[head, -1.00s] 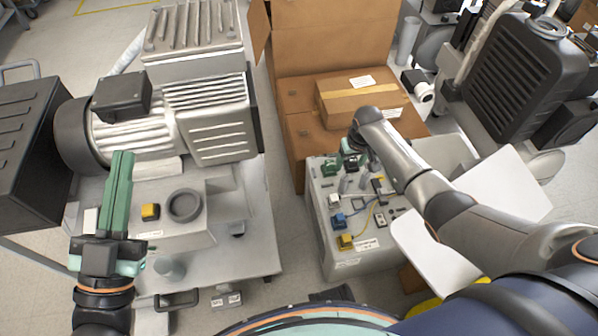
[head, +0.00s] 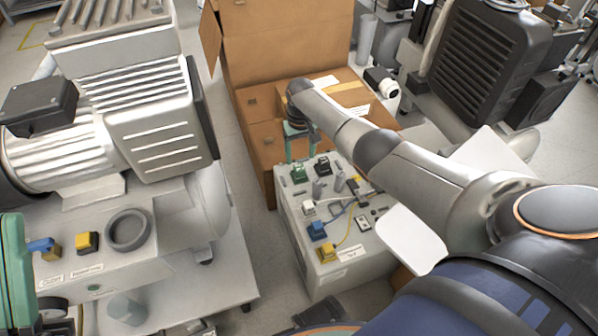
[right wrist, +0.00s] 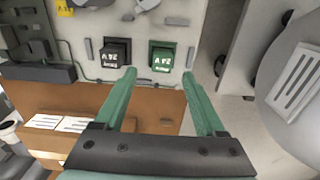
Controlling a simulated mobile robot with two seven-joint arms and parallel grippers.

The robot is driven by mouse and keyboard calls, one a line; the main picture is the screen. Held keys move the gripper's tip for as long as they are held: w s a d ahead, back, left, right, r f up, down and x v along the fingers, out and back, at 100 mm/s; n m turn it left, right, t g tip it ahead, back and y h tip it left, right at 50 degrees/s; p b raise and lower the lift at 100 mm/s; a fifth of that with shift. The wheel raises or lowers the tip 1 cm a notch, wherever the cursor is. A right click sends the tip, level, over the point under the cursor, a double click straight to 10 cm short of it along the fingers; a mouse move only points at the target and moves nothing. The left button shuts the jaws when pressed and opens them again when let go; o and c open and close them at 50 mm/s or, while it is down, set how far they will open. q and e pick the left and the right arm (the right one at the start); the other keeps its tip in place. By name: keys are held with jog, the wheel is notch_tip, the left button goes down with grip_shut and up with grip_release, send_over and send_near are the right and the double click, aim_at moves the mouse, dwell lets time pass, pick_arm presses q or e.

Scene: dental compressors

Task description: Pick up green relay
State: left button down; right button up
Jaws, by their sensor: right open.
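The green relay (head: 298,172) sits on top of the light grey control box (head: 335,277), at its back left, beside a black relay (head: 322,164). In the right wrist view the green relay (right wrist: 161,58) stands just beyond my right gripper (right wrist: 159,75), roughly centred between the fingertips. My right gripper (head: 299,150) is open and empty, its green fingers apart and pointing at the relay. The black relay (right wrist: 116,52) is beyond the left finger in that view. My left gripper (head: 14,265) shows only partly at the left edge; its jaw opening is unclear.
White (head: 309,208), blue (head: 317,231) and yellow (head: 327,253) relays sit on the same box, with small grey posts and cables. Cardboard boxes (head: 260,115) stand behind it. A large compressor (head: 150,100) stands on the left; a floor gap separates it from the box.

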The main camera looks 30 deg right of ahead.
aim_at(299, 168)
jog(key=shift+a+f+b, duration=0.15)
jog(key=shift+f+b, duration=1.9)
jog(key=shift+f, duration=0.6)
jog(key=shift+r, duration=0.1)
grip_shut()
